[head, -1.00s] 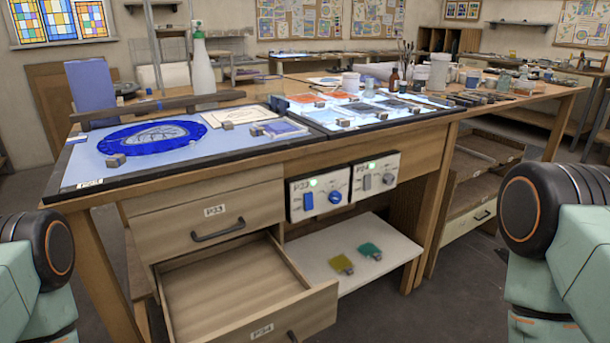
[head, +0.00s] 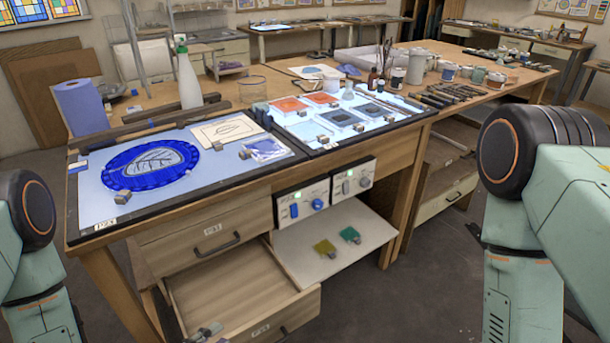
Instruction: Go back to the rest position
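Both of my arms show at the sides of the head view, as dark round joints and pale green links hanging down. A small grey metal part, which looks like the top of my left gripper (head: 207,332), shows at the bottom edge in front of the open drawer. Its fingers cannot be made out, so I cannot tell if it is open or shut. My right gripper is out of view.
The workbench carries a lit panel with a blue round glass piece (head: 151,171), a spray bottle (head: 188,80) and paint jars. Below, a drawer (head: 235,290) stands open, beside a shelf (head: 370,238) with yellow and green pieces. Floor at the right is clear.

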